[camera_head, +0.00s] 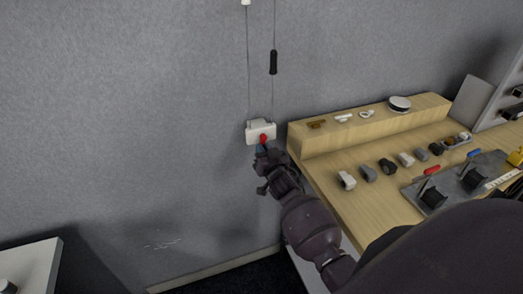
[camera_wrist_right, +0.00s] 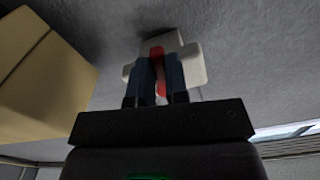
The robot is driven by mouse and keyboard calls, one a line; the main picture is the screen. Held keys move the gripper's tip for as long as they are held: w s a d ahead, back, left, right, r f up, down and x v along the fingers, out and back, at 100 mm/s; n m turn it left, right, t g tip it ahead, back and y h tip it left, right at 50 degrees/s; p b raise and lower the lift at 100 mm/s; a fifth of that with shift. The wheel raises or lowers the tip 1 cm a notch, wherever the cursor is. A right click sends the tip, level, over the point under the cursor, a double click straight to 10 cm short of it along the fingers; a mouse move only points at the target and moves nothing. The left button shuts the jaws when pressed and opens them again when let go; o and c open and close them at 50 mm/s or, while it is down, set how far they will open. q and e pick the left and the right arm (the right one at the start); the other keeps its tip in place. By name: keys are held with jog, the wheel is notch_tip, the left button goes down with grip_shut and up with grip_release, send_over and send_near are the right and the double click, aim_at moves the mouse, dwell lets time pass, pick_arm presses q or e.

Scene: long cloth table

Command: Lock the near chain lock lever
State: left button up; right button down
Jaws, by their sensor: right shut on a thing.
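The chain lock (camera_head: 258,127) is a small white box on the grey wall, below two hanging cords. Its red lever (camera_head: 263,139) shows at the front of the box. My right gripper (camera_head: 262,151) is at the lever, just below the box. In the right wrist view the white lock (camera_wrist_right: 190,62) fills the top middle. The dark blue fingers of my right gripper (camera_wrist_right: 160,82) are shut on the red lever (camera_wrist_right: 159,88), one on each side. The fingers hide part of the lever. My left gripper is not in view.
A wooden table (camera_head: 395,213) stands to the right of the lock, with a raised wooden ledge (camera_head: 370,125) close beside my right arm. Several small grey and white items and a dark plate with red and blue handles lie on it. A white surface (camera_head: 32,266) is at lower left. The wall left of the lock is clear.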

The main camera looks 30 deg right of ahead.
jog(key=shift+d+n, duration=0.35)
jog(key=shift+n, duration=0.75)
jog(key=shift+s, duration=0.1)
jog(key=c, duration=1.1)
grip_release()
jog(key=v, duration=1)
jog(key=shift+s, duration=0.4)
